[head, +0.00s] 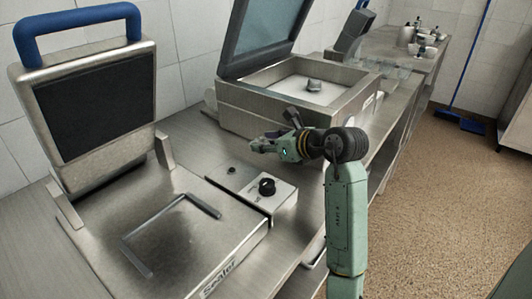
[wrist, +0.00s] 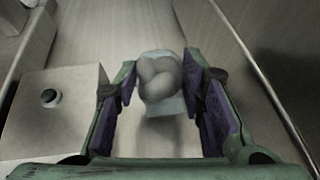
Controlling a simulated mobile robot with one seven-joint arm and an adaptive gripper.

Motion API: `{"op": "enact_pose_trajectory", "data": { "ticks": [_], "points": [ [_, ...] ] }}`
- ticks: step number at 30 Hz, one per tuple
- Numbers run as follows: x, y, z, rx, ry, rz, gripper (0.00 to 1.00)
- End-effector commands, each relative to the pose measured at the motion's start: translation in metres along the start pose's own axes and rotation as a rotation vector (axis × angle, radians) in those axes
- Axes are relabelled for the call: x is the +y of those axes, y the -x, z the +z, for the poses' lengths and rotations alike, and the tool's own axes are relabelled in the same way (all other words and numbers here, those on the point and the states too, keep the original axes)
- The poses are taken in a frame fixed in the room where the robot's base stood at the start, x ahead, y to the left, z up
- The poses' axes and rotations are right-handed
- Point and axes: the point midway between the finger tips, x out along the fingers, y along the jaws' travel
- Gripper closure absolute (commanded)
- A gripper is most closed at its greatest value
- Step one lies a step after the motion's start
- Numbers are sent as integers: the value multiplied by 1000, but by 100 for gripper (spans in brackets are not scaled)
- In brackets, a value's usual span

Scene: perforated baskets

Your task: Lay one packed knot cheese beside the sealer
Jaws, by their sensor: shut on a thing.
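The sealer (head: 235,275) stands at the left in the head view, its dark-faced lid raised. Its control box with a black knob (head: 267,187) is on its right side and also shows at the left of the wrist view (wrist: 60,125). My gripper (head: 262,146) is over the counter strip just behind the control box. In the wrist view it is shut on a packed knot cheese (wrist: 160,75), a pale knot in a clear bluish bag between the purple pads. I cannot make out this cheese in the head view.
A second steel machine (head: 245,105) with a raised glass lid stands behind my gripper, with a small grey piece (head: 313,86) inside. The bare counter (wrist: 150,25) between the two machines is a narrow strip. Small vessels (head: 425,42) stand at the far end.

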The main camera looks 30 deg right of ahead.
Motion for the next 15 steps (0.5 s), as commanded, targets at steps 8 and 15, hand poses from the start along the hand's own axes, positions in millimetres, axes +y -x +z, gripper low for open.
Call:
{"op": "enact_pose_trajectory", "data": {
  "ticks": [8,15],
  "points": [
    [0,-15,-32,0,-3,0,90],
    [0,-17,-35,0,0,-1,90]
  ]
}}
